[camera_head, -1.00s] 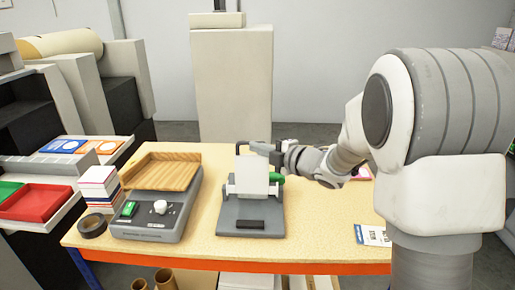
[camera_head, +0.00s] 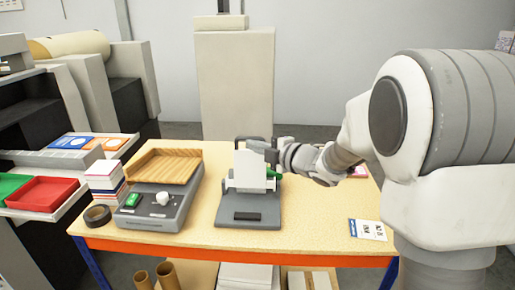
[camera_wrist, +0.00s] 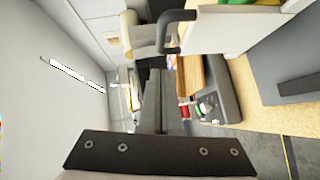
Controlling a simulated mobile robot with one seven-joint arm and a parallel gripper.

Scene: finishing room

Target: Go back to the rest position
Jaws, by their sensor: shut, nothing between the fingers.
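My gripper (camera_head: 262,147) is at the back right of a grey tabletop press (camera_head: 250,215) that holds an upright white sheet (camera_head: 250,170). In the head view its fingers are small and partly merge with the press's dark handle. In the wrist view my gripper's fingers (camera_wrist: 160,85) are together with nothing between them. The press's dark handle (camera_wrist: 172,30) shows near them, apart in the picture; I cannot tell the exact gap.
The table (camera_head: 315,235) also bears a grey device (camera_head: 140,218) with a wooden tray (camera_head: 165,166), a card stack (camera_head: 104,183), a tape roll (camera_head: 97,215) and a label card (camera_head: 367,229). A red tray (camera_head: 43,194) is at left. The table's front right is mostly clear.

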